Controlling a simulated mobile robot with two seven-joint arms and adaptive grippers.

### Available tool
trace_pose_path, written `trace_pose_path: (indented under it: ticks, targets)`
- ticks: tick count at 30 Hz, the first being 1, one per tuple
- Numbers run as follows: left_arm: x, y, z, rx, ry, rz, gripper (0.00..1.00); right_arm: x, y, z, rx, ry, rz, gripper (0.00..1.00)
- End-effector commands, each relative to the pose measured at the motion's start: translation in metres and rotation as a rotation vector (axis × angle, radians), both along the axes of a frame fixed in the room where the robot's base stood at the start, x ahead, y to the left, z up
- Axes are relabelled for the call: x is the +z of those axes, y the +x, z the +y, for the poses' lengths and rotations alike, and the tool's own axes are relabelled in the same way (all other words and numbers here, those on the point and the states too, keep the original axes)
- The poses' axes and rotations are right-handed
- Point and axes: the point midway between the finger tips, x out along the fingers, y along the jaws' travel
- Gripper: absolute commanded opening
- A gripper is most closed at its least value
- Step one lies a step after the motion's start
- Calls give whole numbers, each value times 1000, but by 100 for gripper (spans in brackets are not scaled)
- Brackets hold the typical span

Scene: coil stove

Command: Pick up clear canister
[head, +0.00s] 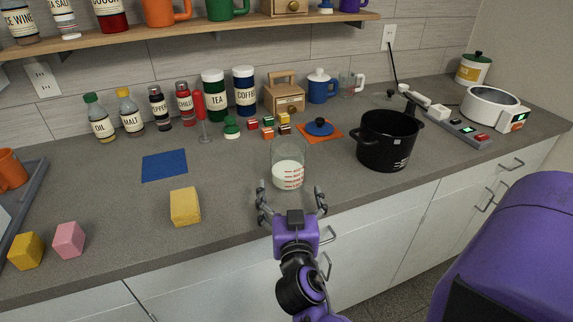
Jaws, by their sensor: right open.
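The clear canister (288,167) stands upright near the front edge of the grey counter. It is see-through, with white contents in its lower part and red markings on its side. My right gripper (291,192) is open and empty, just in front of the canister. Its two fingers are spread to the left and right of the canister's base in the picture. I cannot tell whether the fingertips reach around it. My left gripper is not in view.
A black pot (386,140) stands to the right of the canister, and a blue-knobbed lid (320,127) on an orange mat lies behind it. A yellow block (185,206) sits to the left. Several small bottles line the wall.

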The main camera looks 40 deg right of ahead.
Motion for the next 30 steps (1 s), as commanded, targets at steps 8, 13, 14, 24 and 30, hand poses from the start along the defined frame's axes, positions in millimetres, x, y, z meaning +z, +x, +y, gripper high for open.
trace_pose_path:
  ticks: [8, 13, 14, 24, 30]
  targets:
    - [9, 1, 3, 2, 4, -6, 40, 4, 24, -15, 1, -4, -3, 91]
    - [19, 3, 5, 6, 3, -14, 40, 5, 46, -27, 1, -4, -5, 91]
    - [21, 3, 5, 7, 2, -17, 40, 6, 49, -30, 1, -5, -5, 91]
    - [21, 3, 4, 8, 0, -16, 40, 0, 66, -41, -1, 0, 0, 91]
    - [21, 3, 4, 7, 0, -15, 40, -1, 66, -41, 0, 1, 1, 77]
